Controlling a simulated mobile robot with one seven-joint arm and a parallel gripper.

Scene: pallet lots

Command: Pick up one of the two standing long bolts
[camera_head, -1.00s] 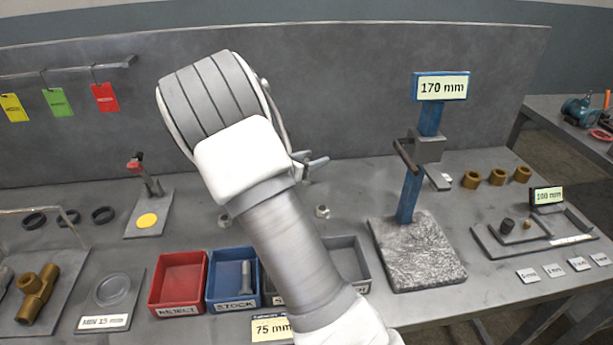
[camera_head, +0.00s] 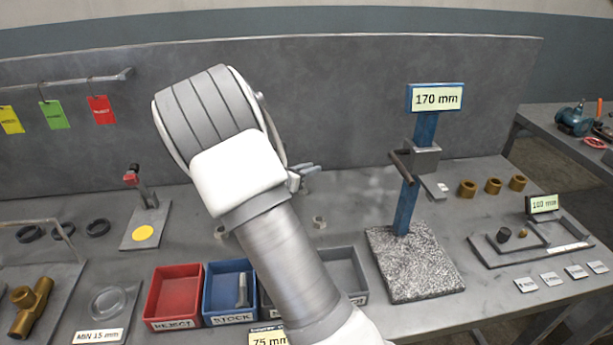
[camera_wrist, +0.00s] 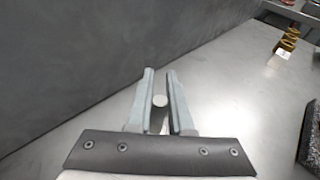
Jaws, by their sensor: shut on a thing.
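In the wrist view my gripper (camera_wrist: 160,95) has its two grey fingers on either side of an upright, round-ended metal shank, a long bolt (camera_wrist: 159,102). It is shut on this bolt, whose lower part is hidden. In the head view my gripper (camera_head: 304,173) is mostly behind my wrist, over the bench in front of the grey back panel. The held bolt is hard to make out there. I cannot pick out a second standing long bolt; my arm covers part of the bench.
A small nut-like piece (camera_head: 319,222) sits on the bench near my gripper. A blue STOCK bin (camera_head: 216,318) holds a bolt; a red REJECT bin (camera_head: 160,322) stands beside it. The blue 170 mm post (camera_head: 410,205) rises on the right. Bronze bushings (camera_head: 492,185) stand farther right.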

